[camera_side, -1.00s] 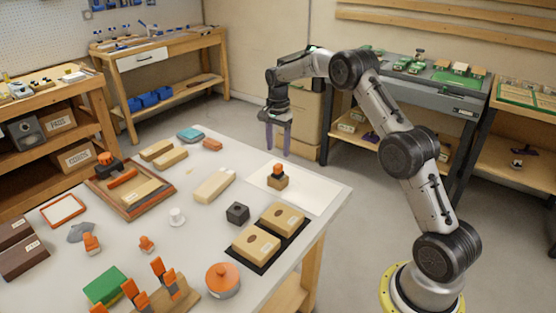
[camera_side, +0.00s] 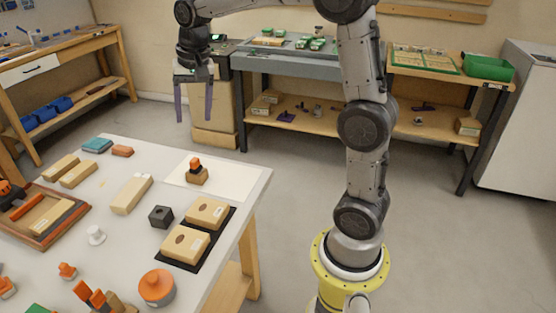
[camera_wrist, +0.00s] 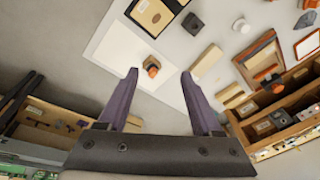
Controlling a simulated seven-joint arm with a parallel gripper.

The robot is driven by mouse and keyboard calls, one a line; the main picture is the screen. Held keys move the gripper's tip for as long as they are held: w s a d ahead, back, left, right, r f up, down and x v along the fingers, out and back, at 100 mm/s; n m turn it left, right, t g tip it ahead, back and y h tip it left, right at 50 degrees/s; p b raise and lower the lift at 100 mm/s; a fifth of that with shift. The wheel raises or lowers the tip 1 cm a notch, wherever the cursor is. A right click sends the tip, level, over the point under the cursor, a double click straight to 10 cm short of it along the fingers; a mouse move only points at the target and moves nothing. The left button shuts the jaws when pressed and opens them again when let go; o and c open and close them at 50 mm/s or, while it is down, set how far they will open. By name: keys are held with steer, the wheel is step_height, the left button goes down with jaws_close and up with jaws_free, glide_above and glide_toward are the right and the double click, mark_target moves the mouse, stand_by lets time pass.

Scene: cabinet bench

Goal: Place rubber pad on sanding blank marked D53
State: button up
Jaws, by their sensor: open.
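Two tan blanks with brown ovals and pale labels, a nearer one (camera_side: 186,242) and a farther one (camera_side: 207,212), lie on a black mat (camera_side: 219,240) at the bench's right edge. Their labels are too small to read, so I cannot tell which is D53. A dark grey block (camera_side: 161,216) beside them may be the rubber pad; I cannot be sure. It also shows in the wrist view (camera_wrist: 193,23). My gripper (camera_side: 193,120) is open and empty, high above and beyond the bench's far edge. In the wrist view its fingers (camera_wrist: 160,75) are apart.
A wooden tray (camera_side: 64,222) lies farther left.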

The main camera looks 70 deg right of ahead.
steer(key=s+a+f+n+t, duration=0.1)
steer(key=s+a+n, duration=0.2)
steer(key=s, duration=0.5)
steer(key=s+a+n+t, duration=0.1)
steer(key=s+a+n, duration=0.2)
steer(key=s, duration=0.4)
steer(key=s+a+f+n+t, duration=0.1)
steer(key=s+a+n, duration=0.2)
steer(key=s, duration=0.5)
steer(key=shift+s+f+n+y, duration=0.3)
steer(key=shift+s+n, duration=0.05)
steer(key=shift+n, duration=0.45)
